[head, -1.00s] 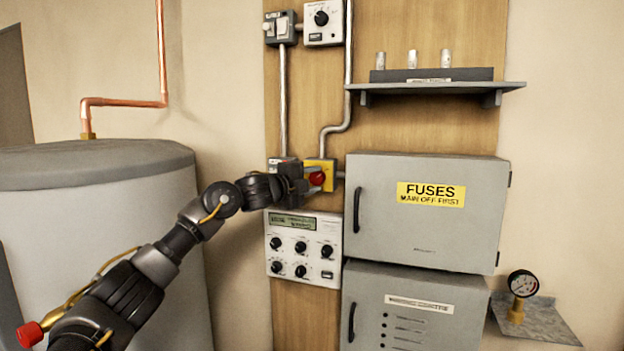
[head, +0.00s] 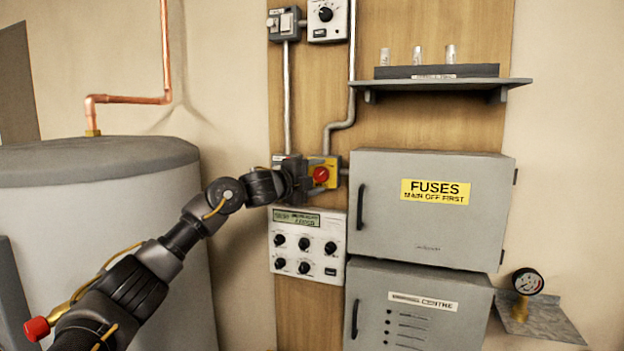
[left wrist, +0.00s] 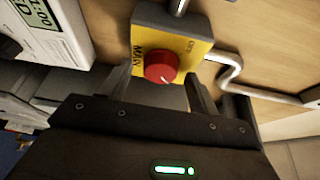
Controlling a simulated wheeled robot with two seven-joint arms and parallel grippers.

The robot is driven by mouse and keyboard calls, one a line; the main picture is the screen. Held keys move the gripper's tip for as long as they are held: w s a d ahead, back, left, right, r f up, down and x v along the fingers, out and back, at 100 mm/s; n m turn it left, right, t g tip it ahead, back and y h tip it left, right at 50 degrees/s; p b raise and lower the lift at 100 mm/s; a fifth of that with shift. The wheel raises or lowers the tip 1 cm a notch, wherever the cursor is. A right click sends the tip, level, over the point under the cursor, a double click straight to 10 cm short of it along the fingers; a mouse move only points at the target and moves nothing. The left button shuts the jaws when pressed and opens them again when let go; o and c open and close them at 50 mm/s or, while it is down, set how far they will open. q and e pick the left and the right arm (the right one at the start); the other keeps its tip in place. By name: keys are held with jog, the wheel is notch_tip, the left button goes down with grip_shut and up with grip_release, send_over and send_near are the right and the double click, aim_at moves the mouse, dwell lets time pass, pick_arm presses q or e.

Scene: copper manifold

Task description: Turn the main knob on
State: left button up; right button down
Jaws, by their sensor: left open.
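The main knob (head: 321,175) is a round red knob on a yellow box (head: 331,164) on the wooden board. In the left wrist view the red knob (left wrist: 161,66) has a small pale mark on its face, and the yellow plate (left wrist: 183,33) bears lettering that includes "MAIN". My left gripper (head: 312,178) is at the knob. In the left wrist view its open fingers (left wrist: 158,88) are on either side of the knob's near part, with a visible gap to it on each side. My right gripper is in neither view.
A white control panel (head: 309,246) with several black knobs sits just below. A grey fuse cabinet (head: 432,230) is close on the right, with a shelf (head: 440,86) above it. A pressure gauge (head: 527,282) is at lower right. A large grey tank (head: 100,235) stands left.

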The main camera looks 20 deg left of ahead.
pick_arm(q)
jog(key=shift+s+a+f+b, duration=0.15)
jog(key=shift+s+a+b, duration=0.05)
jog(key=shift+s+b, duration=0.15)
jog(key=b+v, duration=0.5)
jog(key=v, duration=0.5)
jog(key=shift+w+d, duration=0.1)
